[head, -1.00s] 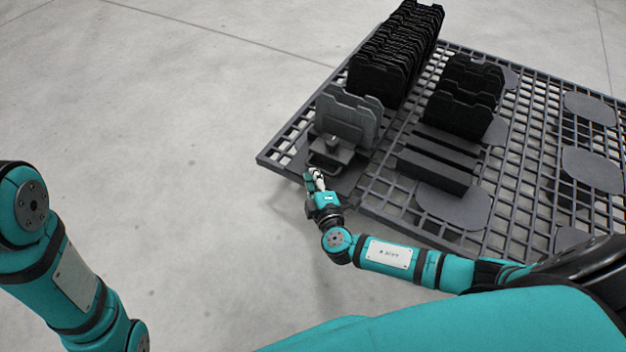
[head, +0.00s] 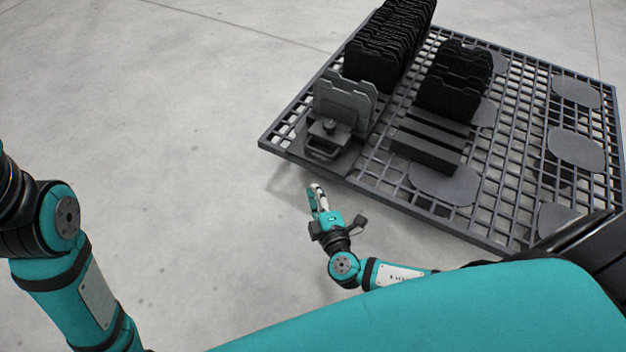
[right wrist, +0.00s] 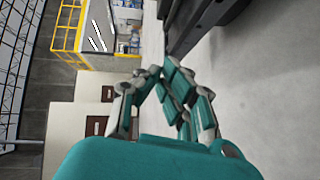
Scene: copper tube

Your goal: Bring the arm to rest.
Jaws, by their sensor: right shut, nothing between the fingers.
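My right gripper (head: 316,192) is shut and empty. In the head view it is over the bare floor, just in front of the near left corner of the grid platform (head: 290,152), apart from it. The right wrist view shows its fingers (right wrist: 160,75) angled together at the tips. My left arm comes in at the left edge of the head view, but its gripper is out of the picture.
A fixture with a metal handle (head: 322,152) stands at the platform's near left corner, in front of grey upright plates (head: 345,103). Black plates stand in a long row (head: 390,50) and a shorter stack (head: 455,85). Low dark bars (head: 425,150) lie nearer. The floor (head: 180,130) at left is clear.

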